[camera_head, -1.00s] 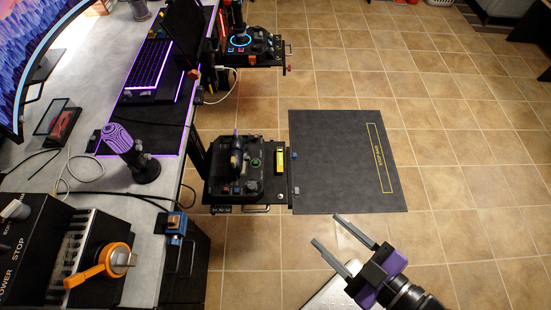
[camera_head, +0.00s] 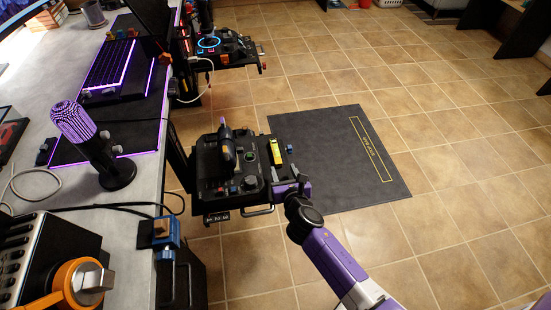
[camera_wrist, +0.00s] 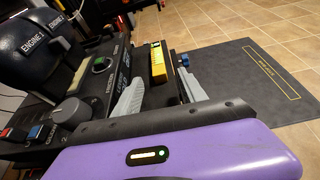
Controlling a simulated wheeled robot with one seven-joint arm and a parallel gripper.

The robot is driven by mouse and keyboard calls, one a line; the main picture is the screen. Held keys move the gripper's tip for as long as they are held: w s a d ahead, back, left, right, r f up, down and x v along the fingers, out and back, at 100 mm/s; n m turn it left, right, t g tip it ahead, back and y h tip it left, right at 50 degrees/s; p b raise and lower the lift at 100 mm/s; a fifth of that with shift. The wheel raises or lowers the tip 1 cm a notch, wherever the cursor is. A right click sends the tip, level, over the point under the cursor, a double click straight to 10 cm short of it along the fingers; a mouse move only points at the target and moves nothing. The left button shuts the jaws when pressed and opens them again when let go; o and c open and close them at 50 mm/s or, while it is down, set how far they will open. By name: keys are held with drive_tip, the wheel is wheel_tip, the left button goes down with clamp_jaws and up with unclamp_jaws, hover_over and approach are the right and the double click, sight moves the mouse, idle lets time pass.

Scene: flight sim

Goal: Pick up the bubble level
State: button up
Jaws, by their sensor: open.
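The yellow bubble level (camera_head: 276,151) lies on the right side of the black joystick panel (camera_head: 205,180). It also shows in the wrist view (camera_wrist: 159,65), just beyond my fingertips. My gripper (camera_head: 288,175) is over the panel's right edge, at the near end of the level. In the wrist view my gripper (camera_wrist: 162,92) is open, with one grey finger on each side and nothing between them. The level lies ahead of the gap, and I cannot tell whether a finger touches it.
A joystick and knobs, including a green-ringed one (camera_wrist: 101,65), stand left of the level. A small blue clamp (camera_head: 290,149) is at the panel's right edge. The desk (camera_head: 125,195) with a purple microphone (camera_head: 85,140) is at left. A dark mat (camera_head: 350,160) covers open floor at right.

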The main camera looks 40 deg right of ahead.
sight(277, 158)
drive_tip(key=x, duration=0.3)
drive_tip(key=shift+r+b, duration=0.1)
drive_tip(key=shift+b, duration=0.2)
drive_tip(key=shift+b+x, duration=1)
drive_tip(key=shift+x, duration=1.65)
drive_tip(key=shift+w+a, duration=0.1)
clamp_jaws()
